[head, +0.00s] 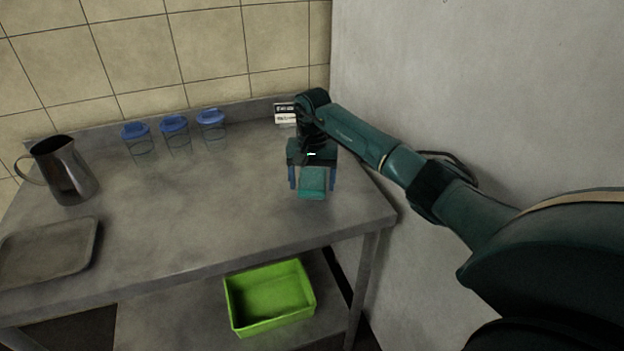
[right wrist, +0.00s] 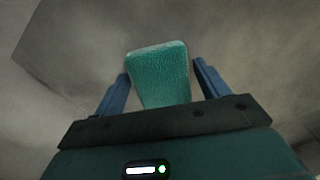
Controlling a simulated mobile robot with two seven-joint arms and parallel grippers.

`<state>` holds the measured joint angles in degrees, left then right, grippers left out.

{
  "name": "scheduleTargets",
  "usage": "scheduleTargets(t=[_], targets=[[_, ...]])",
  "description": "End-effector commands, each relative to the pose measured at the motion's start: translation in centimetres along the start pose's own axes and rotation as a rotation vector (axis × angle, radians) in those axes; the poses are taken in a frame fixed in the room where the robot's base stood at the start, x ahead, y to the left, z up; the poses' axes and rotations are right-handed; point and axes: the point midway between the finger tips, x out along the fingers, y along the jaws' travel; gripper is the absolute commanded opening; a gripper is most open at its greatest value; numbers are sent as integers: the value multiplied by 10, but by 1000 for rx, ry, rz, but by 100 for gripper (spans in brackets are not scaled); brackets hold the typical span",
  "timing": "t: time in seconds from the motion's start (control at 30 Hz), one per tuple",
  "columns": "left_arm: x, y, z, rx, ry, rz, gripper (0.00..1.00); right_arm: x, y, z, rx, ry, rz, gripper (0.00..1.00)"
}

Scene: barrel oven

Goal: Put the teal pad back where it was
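The teal pad (head: 312,183) is at the right end of the steel table, near its front right corner. My right gripper (head: 312,180) is over it, with one blue finger on each side. In the right wrist view the pad (right wrist: 160,75) lies between the spread fingers (right wrist: 160,85). A narrow gap shows on the right side, and the left fingertip is close to the pad's edge. The gripper looks open around the pad, not closed on it. The pad appears to rest on the table, but its underside is hidden. My left gripper is not in view.
The steel table (head: 200,215) has a clear middle. Three blue-lidded jars (head: 175,135) stand at the back, with a metal pitcher (head: 65,172) and a tray (head: 45,252) at left. A small sign (head: 284,113) is behind my gripper. A green bin (head: 270,297) sits on the lower shelf.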

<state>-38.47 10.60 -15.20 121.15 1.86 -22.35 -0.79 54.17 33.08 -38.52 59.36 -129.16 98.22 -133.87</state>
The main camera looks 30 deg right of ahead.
Motion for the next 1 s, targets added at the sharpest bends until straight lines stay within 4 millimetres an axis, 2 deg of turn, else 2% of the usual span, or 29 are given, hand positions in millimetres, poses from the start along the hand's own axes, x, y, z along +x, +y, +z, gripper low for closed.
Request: scheduleTargets(t=[0.1,0.33,0.47,0.57,0.8,1.0], targets=[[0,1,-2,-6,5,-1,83,0,0,0,0,0,0,83],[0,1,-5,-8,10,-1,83,-1,0,0,0,0,0,83],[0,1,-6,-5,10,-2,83,-10,0,-1,0,3,-2,83],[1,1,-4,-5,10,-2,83,-26,0,-1,1,6,-1,83],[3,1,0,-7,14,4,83,-79,0,-1,0,5,-1,83],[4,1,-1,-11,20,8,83,-111,0,0,2,2,0,83]])
